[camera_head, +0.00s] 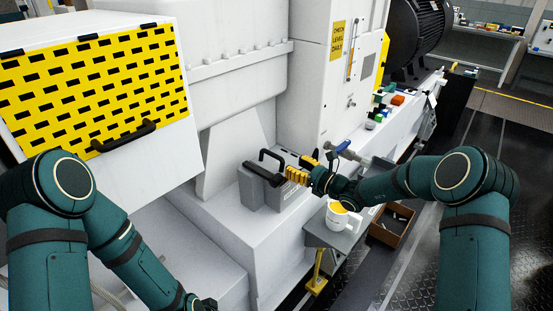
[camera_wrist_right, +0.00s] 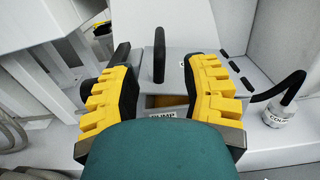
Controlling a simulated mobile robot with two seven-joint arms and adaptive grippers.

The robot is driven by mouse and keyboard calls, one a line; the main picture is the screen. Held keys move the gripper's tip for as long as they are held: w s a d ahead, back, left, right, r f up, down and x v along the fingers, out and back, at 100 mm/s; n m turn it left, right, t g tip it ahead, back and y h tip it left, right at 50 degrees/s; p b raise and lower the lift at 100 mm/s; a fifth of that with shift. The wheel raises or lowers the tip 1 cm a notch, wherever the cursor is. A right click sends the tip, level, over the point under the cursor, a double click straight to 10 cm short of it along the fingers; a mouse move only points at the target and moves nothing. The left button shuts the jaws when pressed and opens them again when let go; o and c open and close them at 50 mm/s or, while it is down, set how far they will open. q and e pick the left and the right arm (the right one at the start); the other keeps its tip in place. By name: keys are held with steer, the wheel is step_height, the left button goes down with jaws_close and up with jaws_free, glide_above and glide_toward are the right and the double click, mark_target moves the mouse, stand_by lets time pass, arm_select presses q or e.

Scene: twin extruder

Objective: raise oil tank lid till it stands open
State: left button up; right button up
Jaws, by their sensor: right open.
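The oil tank (camera_head: 262,190) is a grey box on the white machine ledge, left of my right gripper (camera_head: 299,170). A black handle (camera_head: 271,156) stands up from its top; the handle also shows in the right wrist view (camera_wrist_right: 159,55). My right gripper's yellow fingers are open and empty, spread either side of the handle's line in the wrist view, with no contact visible. My left gripper (camera_head: 203,304) is barely in view at the bottom edge, its fingers unclear.
A white mug (camera_head: 342,217) with yellow contents stands on a small grey shelf just below my right gripper. A brown bin (camera_head: 393,226) sits beside it. A yellow perforated guard (camera_head: 95,80) is at left.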

mark_target(281, 159)
steer(key=b+x, duration=0.1)
steer(key=x, duration=0.7)
steer(key=shift+w+a+f, duration=0.1)
steer(key=shift+w+a, duration=0.05)
steer(key=shift+c, duration=0.4)
jaws_close()
